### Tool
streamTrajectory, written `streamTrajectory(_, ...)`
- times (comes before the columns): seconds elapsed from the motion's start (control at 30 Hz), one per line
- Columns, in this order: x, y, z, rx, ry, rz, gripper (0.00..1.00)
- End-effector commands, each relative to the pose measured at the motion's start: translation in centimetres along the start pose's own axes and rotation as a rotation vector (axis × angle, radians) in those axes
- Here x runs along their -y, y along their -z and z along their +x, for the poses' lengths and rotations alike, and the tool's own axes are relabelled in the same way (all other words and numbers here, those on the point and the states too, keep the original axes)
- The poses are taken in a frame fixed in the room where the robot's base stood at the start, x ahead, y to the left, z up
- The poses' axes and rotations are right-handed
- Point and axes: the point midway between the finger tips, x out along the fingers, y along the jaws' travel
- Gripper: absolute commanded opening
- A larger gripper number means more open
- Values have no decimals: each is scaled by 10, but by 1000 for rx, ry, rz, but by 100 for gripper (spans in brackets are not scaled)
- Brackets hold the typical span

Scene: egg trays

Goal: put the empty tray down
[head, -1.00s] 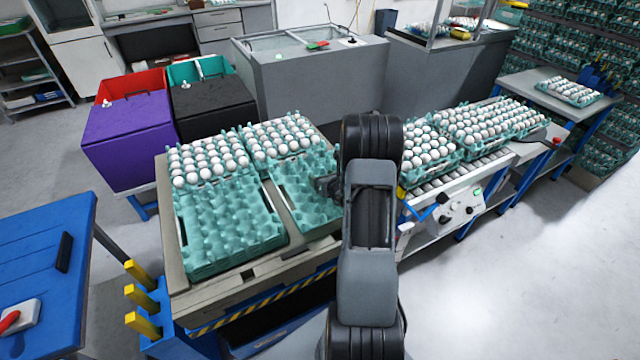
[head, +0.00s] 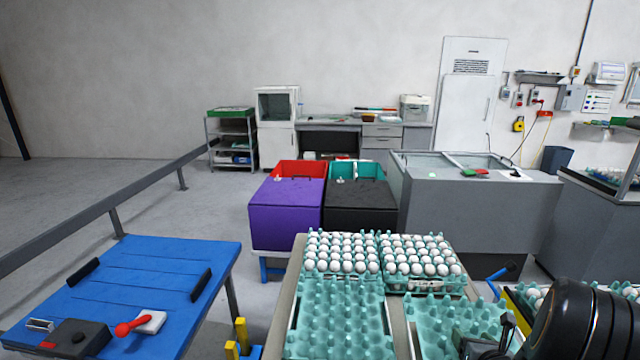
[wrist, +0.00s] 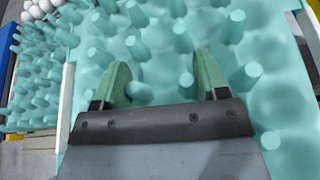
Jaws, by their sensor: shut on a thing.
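The empty teal egg tray (head: 455,318) is at the front right of the table, in front of a tray full of white eggs (head: 425,260). My gripper (head: 485,345) is at this empty tray's right side, partly cut off by the picture's lower edge. In the wrist view, the two green fingers of my gripper (wrist: 163,85) are shut on the empty tray (wrist: 200,30), whose knobs and cups fill most of the picture. Whether its underside touches what lies below is hidden.
A stack of empty teal trays (head: 340,315) stands just left, close to the tray. More eggs (head: 342,252) stand behind the stack. A purple bin (head: 287,213) and a black bin (head: 360,212) are behind the table. A blue table (head: 150,285) is at the left.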

Motion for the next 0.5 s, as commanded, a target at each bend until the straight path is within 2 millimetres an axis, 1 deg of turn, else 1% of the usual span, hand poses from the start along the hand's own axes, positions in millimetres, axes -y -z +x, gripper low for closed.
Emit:
streamTrajectory(0.17,-33,-10,12,-1,-30,-14,39)
streamTrajectory(0.27,-64,-16,21,-6,-73,-32,39)
streamTrajectory(0.37,-104,-24,28,-13,-135,-58,39)
streamTrajectory(0.4,-122,-26,30,-16,-165,-70,39)
streamTrajectory(0.5,-165,-31,31,-26,-236,-99,39)
